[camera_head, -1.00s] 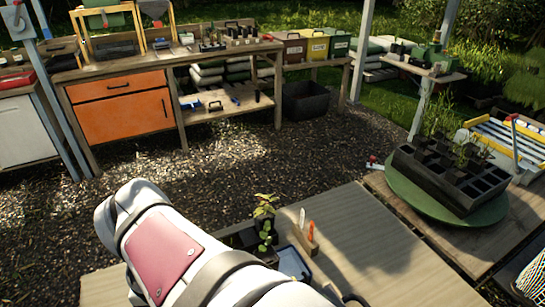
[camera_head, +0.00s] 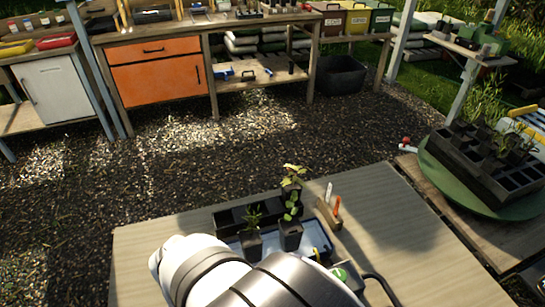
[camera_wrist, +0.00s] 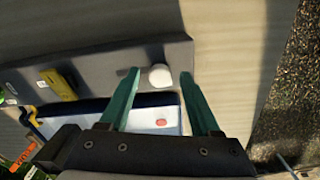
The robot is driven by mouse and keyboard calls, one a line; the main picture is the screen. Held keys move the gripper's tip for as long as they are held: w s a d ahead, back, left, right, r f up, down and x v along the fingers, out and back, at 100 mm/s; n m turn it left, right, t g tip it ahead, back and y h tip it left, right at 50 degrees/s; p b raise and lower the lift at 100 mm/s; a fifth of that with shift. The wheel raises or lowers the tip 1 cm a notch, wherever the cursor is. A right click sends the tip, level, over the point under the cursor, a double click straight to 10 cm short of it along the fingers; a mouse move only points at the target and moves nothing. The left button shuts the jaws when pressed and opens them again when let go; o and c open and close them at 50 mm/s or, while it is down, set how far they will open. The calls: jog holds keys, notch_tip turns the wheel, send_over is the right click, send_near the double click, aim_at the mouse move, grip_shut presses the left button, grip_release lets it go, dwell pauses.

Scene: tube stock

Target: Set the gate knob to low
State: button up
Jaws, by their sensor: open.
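A small white round knob (camera_wrist: 160,77) sits on a long grey panel (camera_wrist: 105,70) in the wrist view. I see no legible label or pointer mark, so its setting cannot be told. My gripper (camera_wrist: 160,73) is open, with its two green fingers reaching to either side of the knob. The right fingertip looks close to it; I cannot tell whether either touches. A yellow part (camera_wrist: 58,84) stands on the same panel to the left. In the head view my arm covers the bench front, and the gripper and knob are hidden there.
A white tray with a blue edge (camera_wrist: 95,108) lies beside the panel. In the head view, potted seedlings (camera_head: 290,232) and a wooden block with tools (camera_head: 330,212) stand on the bench (camera_head: 385,225). The bench's right part is mostly clear.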

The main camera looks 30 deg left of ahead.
grip_shut()
dwell(1.4)
